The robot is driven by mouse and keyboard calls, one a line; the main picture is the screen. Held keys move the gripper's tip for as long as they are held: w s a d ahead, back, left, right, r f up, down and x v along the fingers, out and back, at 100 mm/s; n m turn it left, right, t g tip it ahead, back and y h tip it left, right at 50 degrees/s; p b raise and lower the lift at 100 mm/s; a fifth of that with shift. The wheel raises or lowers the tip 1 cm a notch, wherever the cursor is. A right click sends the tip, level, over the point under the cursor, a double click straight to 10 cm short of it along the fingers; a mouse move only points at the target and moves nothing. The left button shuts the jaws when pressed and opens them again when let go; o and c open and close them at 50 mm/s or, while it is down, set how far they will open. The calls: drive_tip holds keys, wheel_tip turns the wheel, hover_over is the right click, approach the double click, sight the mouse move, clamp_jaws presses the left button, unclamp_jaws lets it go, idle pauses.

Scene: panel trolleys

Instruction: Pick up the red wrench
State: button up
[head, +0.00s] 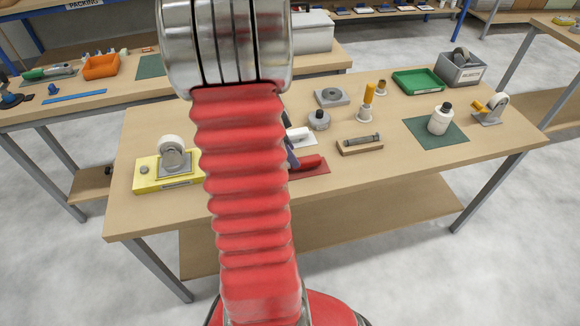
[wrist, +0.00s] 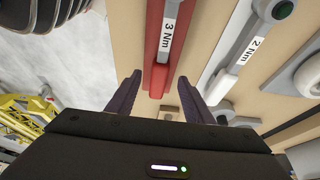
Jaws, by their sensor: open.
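The red wrench (wrist: 159,80), with a white "3 Nm" label, lies on a red mat (head: 312,171) on the workbench. In the wrist view it runs up from between my fingertips. In the head view its red end (head: 308,162) shows right of my arm, which hides the rest. My gripper (wrist: 159,76) is open, with one dark finger on each side of the wrench's near end. No grip on it is seen, and I cannot tell the height gap. In the head view a dark finger shows beside the mat; most of the gripper is hidden.
A grey wrench labelled "2 Nm" (wrist: 232,70) lies close to the right in the wrist view. A wooden block (head: 360,145) holding a metal part, a black-capped bottle (head: 440,119) and a yellow caster plate (head: 150,180) also stand on the bench. The bench's front right is clear.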

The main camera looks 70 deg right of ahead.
drive_tip(key=shift+x, duration=2.6)
drive_tip(key=shift+c, duration=0.2)
drive_tip(key=shift+a, duration=0.1)
clamp_jaws()
